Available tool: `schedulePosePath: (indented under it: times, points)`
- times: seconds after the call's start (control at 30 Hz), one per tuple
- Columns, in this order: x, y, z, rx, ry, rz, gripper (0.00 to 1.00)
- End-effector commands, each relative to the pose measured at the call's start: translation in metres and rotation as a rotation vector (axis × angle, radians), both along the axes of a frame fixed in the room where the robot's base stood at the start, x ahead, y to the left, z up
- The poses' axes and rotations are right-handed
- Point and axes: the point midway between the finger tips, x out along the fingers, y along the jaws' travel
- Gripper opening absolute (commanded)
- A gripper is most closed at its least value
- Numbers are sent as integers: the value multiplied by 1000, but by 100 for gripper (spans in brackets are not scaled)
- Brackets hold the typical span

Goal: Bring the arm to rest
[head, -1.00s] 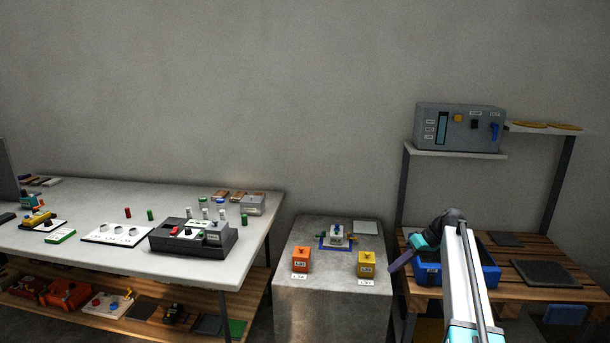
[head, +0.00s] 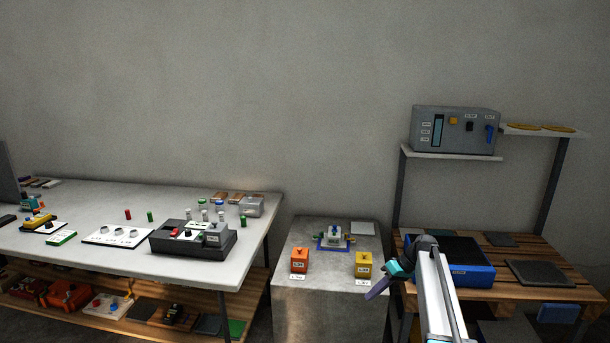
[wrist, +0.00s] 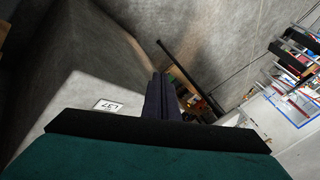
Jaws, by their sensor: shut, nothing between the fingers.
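My gripper (head: 376,290) shows in the head view at the end of my arm, in front of the right side of the concrete block. Its dark fingers are shut with nothing between them. They point down and to the left. In the wrist view the closed fingers (wrist: 160,97) stand in the middle, with a grey concrete face behind them. The gripper appears apart from the yellow box (head: 363,264) on the block; its exact distance is hard to tell.
The concrete block (head: 330,300) also bears an orange box (head: 299,260) and a small device on a blue-edged base (head: 334,238). A blue tray (head: 480,274) lies on the wooden shelf at right. A white table (head: 75,210) with instruments stands at left.

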Motion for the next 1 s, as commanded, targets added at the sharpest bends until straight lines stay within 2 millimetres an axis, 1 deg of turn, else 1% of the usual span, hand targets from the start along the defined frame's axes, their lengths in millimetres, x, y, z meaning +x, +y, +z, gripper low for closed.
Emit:
schedulePosePath:
  times: [0.03, 0.17, 0.2, 0.37, 0.5, 0.57, 0.7, 0.77, 0.8, 0.87, 1.0]
  points:
    - [-10, 10, -13, 2, 21, 10, 0]
    - [-37, 33, -51, 0, 78, 35, 0]
    - [-47, 39, -63, -2, 94, 42, 0]
    - [-86, 63, -108, -19, 160, 65, 0]
    - [-125, 81, -144, -41, 223, 77, 0]
    - [-142, 87, -159, -54, 250, 78, 0]
    - [-185, 101, -191, -88, 313, 81, 0]
    - [-204, 106, -204, -105, 341, 80, 0]
    - [-217, 109, -212, -117, 358, 79, 0]
    - [-237, 113, -224, -136, 385, 77, 0]
    - [-285, 120, -248, -187, 448, 69, 0]
